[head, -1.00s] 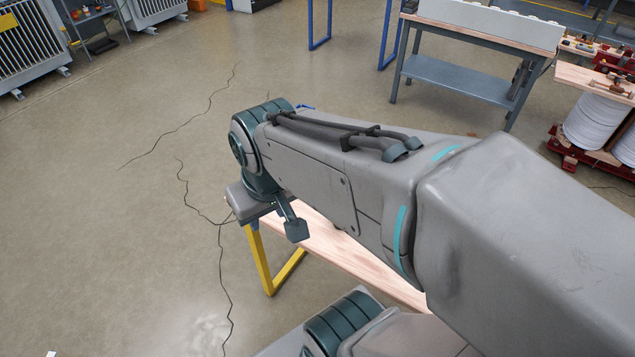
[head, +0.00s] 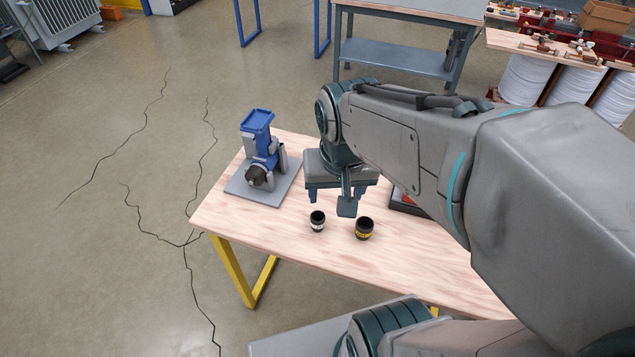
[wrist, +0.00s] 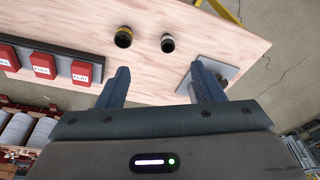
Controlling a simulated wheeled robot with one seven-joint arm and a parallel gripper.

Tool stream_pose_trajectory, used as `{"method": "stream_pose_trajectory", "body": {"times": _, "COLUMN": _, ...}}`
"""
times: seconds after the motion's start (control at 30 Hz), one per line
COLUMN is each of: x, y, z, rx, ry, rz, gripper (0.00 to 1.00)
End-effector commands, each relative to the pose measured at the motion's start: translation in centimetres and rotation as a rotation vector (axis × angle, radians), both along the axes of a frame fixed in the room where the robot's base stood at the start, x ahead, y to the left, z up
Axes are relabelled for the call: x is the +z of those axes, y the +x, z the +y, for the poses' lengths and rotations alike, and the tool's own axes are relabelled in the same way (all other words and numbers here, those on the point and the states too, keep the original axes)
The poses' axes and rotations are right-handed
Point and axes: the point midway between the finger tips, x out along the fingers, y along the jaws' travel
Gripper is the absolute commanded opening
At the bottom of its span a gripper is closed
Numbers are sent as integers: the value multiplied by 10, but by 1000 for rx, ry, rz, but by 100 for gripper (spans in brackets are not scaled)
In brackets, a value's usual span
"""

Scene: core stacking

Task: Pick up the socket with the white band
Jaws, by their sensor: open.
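The socket with the white band (head: 317,221) is a small dark cylinder standing upright on the wooden table (head: 270,231). It also shows in the wrist view (wrist: 168,43), above and between the finger lines. A second dark socket with a yellow band (head: 364,229) stands just to its right in the head view; in the wrist view this one (wrist: 123,37) is to the left. My gripper (head: 335,195) is open and empty above the table, behind the sockets in the head view. In the wrist view its two fingers (wrist: 163,82) are spread wide, apart from both sockets.
A blue device on a grey plate (head: 265,185) stands at the table's left end. A dark tray with red blocks (wrist: 45,65) lies on the other side, partly hidden by my arm in the head view. Bare wood surrounds the sockets.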

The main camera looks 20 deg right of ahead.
Motion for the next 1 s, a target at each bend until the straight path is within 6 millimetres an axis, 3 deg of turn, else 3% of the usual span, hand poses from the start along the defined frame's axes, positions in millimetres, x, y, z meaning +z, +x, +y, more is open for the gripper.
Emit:
{"method": "stream_pose_trajectory", "body": {"times": 0.03, "x": -15, "y": 12, "z": 0, "rx": -77, "ry": 7, "rz": 24, "gripper": 61}}
{"method": "stream_pose_trajectory", "body": {"times": 0.3, "x": -79, "y": 75, "z": -2, "rx": -588, "ry": 71, "rz": 123, "gripper": 61}}
{"method": "stream_pose_trajectory", "body": {"times": 0.5, "x": -116, "y": 105, "z": 0, "rx": -852, "ry": 110, "rz": 170, "gripper": 61}}
{"method": "stream_pose_trajectory", "body": {"times": 0.77, "x": -142, "y": 115, "z": 1, "rx": -957, "ry": 123, "rz": 190, "gripper": 61}}
{"method": "stream_pose_trajectory", "body": {"times": 1.0, "x": -190, "y": 114, "z": 1, "rx": -956, "ry": 124, "rz": 191, "gripper": 61}}
